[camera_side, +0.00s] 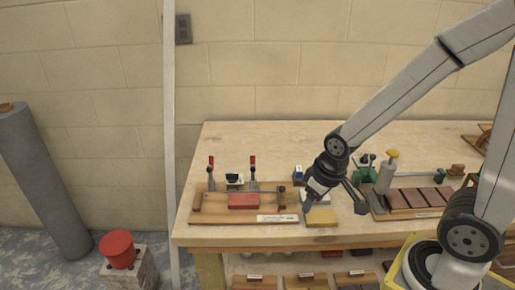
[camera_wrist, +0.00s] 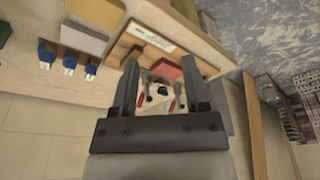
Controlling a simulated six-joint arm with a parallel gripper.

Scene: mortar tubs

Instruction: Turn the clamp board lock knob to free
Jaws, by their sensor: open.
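The clamp board (camera_side: 230,216) is a wooden board at the left of the bench, with a red block (camera_side: 243,201) and a white label (camera_side: 277,218). Two upright red-handled clamps (camera_side: 211,172) (camera_side: 253,172) stand at its back. A small dark part (camera_side: 234,180) sits between them; I cannot tell whether it is the lock knob or how it is turned. My gripper (camera_side: 335,207) is open and empty, right of the board, above a yellow block. In the wrist view, the red block (camera_wrist: 167,69) and the clamps show between the open fingers (camera_wrist: 159,65).
The yellow block (camera_side: 322,219) lies near the front edge. A tray with dark brown bars (camera_side: 415,198) and a green device (camera_side: 366,170) stand to the right. Small blue items (camera_wrist: 69,61) show in the wrist view.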

